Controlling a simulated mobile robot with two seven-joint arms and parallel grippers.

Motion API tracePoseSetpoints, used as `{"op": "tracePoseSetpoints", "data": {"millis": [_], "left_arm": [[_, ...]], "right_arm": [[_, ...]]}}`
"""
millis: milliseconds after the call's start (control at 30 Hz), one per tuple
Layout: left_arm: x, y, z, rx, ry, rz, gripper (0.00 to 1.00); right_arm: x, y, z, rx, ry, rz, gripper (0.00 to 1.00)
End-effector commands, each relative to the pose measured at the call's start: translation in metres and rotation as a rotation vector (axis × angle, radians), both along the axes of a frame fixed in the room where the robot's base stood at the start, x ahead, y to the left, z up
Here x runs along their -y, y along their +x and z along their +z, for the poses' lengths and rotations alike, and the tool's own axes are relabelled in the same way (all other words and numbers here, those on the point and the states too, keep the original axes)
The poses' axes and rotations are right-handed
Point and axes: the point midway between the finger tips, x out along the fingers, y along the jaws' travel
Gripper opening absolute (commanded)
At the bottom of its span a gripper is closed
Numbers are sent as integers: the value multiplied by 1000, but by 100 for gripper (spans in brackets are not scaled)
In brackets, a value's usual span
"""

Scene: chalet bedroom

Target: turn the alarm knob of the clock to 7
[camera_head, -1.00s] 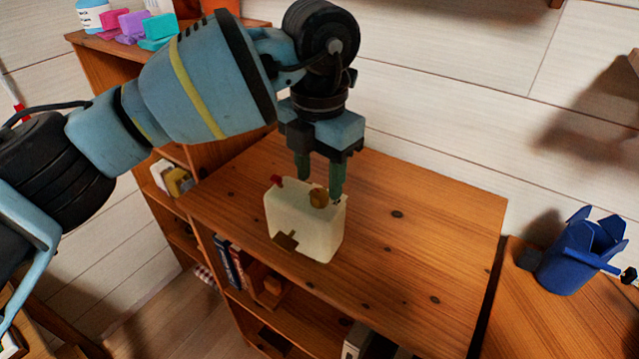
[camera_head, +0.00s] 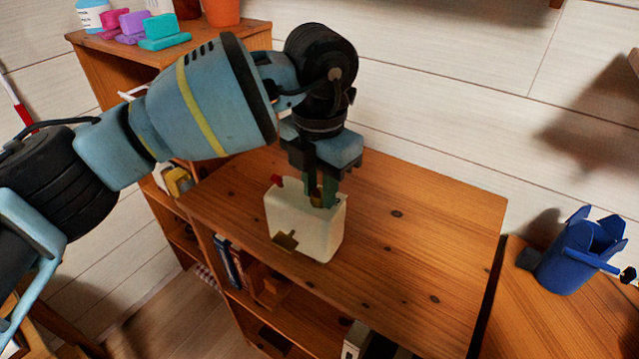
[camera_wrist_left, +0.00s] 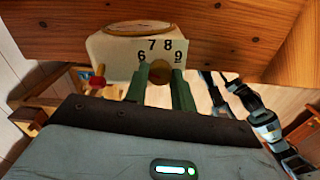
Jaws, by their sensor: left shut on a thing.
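The clock (camera_head: 296,222) is a cream box standing on the wooden cabinet top. It also shows in the left wrist view (camera_wrist_left: 108,52), with numerals 6, 7, 8 and 9 around a brass knob (camera_wrist_left: 160,70). The knob is the alarm knob by its numerals; no pointer mark on it can be made out. My left gripper (camera_head: 322,198) reaches down from above and is shut on this knob, one finger on each side. A red knob (camera_head: 277,180) sits on the clock beside the gripper, untouched. My right gripper is not in view.
The cabinet top (camera_head: 430,225) is clear to the right of the clock. A blue container (camera_head: 578,255) stands on a surface at the far right. Coloured blocks (camera_head: 160,32) and an orange pot (camera_head: 221,12) stand on a higher shelf at the back left.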

Motion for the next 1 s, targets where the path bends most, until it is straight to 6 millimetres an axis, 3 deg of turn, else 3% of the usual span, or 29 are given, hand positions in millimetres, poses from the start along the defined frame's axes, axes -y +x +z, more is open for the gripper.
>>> {"op": "tracePoseSetpoints", "data": {"millis": [367,1000], "left_arm": [[0,0,1,0,0,-118,2],[0,0,0,0,0,-622,2]], "right_arm": [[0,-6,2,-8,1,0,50],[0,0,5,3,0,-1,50]]}}
